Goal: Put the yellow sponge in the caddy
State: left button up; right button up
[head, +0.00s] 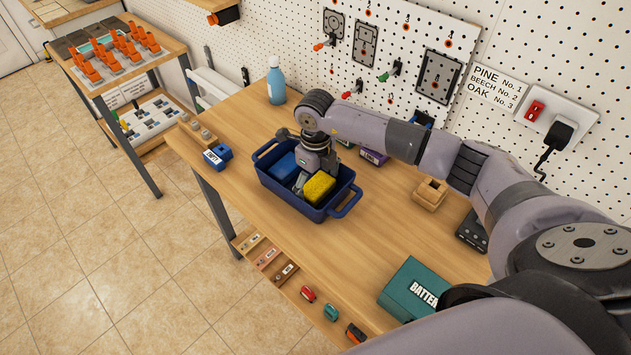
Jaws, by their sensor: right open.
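The navy caddy (278,191) stands on the wooden workbench, with a handle at each end. The yellow sponge (319,187) is inside the caddy's outline, in its right part; its lower edge is hard to make out. My right gripper (306,181) points down over the caddy, open, with a grey finger beside the sponge's left side. The gripper hides part of the caddy's inside and far wall. I cannot tell whether a finger touches the sponge. My left gripper is not in view.
A blue item (283,166) lies in the caddy's left part. A blue bottle (276,82) stands behind it near the pegboard. A wooden block (430,194) and a teal battery box (413,290) are to the right. Bench space in front of the caddy is clear.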

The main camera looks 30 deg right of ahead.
aim_at(316, 184)
notch_tip(316, 184, up, 12)
jog(key=b, duration=0.3)
jog(key=shift+f, duration=0.15)
